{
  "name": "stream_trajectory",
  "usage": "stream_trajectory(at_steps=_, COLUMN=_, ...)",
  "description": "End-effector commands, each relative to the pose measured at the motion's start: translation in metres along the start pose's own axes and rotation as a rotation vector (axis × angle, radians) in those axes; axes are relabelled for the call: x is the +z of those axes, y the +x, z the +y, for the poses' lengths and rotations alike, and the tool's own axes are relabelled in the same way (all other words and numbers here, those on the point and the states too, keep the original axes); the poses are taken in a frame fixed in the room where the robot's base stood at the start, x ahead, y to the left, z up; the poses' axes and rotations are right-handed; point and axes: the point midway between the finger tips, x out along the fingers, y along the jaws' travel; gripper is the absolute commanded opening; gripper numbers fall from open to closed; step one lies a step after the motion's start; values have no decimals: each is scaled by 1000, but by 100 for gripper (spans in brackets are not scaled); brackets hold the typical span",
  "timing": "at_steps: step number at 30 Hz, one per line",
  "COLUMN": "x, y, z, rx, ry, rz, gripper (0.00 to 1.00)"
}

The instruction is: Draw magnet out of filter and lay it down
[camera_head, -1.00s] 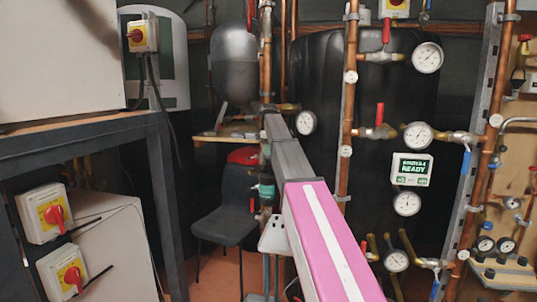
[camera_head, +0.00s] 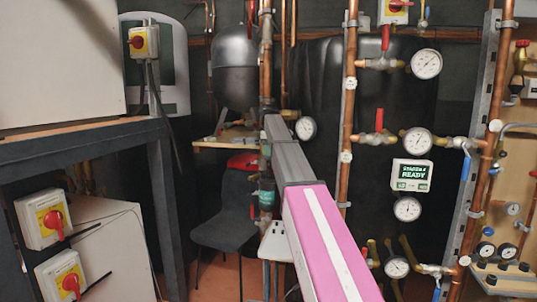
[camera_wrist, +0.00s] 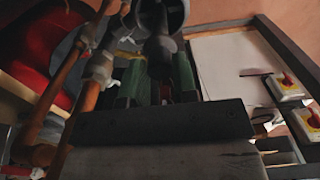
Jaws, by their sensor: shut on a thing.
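In the wrist view, my gripper (camera_wrist: 158,88) shows as two dark green fingers. They are closed on a dark upright piece, the magnet (camera_wrist: 160,52), at the centre. A grey round body, seemingly the filter (camera_wrist: 178,12), shows at the top edge, close beyond the magnet. I cannot tell whether the magnet is still partly inside it. In the head view, my arm reaches to the copper pipe left of centre and hides the gripper and magnet. A green and dark fitting (camera_head: 266,192) shows on that pipe beside my arm.
A dark chair (camera_head: 226,215) stands behind the pipe. A wooden shelf (camera_head: 222,143) is above it. Copper pipes with gauges (camera_head: 417,141) and valves rise at right. A dark bench frame (camera_head: 80,145) and red-knobbed switch boxes (camera_head: 44,217) are at left.

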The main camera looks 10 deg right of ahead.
Motion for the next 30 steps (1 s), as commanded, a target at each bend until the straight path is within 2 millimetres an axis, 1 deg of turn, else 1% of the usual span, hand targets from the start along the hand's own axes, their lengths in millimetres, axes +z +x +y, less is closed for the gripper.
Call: stream_trajectory(at_steps=30, x=0, y=-43, z=0, rx=0, ry=0, rz=0, gripper=6)
